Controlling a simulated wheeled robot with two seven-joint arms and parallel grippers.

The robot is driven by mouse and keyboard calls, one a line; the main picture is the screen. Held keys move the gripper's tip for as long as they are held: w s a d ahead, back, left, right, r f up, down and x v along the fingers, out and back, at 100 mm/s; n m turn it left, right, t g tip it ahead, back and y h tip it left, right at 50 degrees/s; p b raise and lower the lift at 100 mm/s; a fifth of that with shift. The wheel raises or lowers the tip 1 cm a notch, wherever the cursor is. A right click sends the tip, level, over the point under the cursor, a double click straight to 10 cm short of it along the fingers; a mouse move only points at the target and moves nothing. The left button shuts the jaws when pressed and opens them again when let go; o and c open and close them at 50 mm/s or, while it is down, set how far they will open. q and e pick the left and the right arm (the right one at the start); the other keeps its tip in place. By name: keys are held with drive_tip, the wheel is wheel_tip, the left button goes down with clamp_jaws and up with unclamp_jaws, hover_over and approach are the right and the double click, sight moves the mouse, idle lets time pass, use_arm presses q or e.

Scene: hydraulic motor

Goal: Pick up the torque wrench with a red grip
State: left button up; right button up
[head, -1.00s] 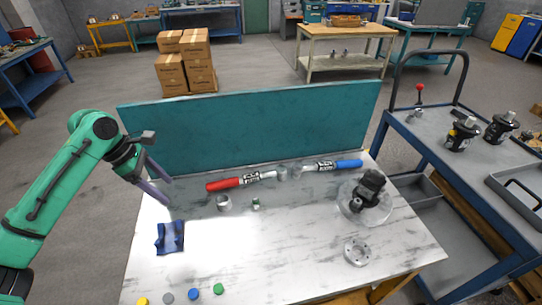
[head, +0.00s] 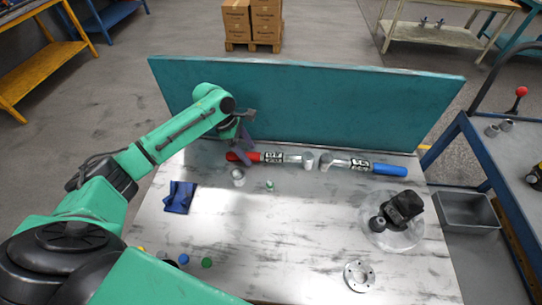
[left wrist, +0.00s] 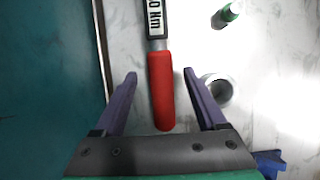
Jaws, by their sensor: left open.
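The torque wrench with a red grip (head: 245,157) lies on the bench top near the teal back panel, its metal head toward the middle. In the left wrist view its red grip (left wrist: 161,90) lies between the two spread fingers, with a gap on each side. My left gripper (head: 243,153) is open over the grip's left end; it also shows in the left wrist view (left wrist: 160,85). A second torque wrench with a blue grip (head: 390,170) lies to the right. My right gripper is not in view.
The teal panel (head: 310,105) stands close behind the wrenches. A metal ring (head: 238,178) and a small green-topped part (head: 269,186) lie just in front. A blue cloth (head: 180,197) lies left, a black motor (head: 403,208) right. The bench's front middle is clear.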

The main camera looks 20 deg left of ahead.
use_arm(q)
drive_tip(key=shift+x, duration=1.05)
drive_tip(key=shift+a, duration=0.1)
clamp_jaws()
idle(0.4)
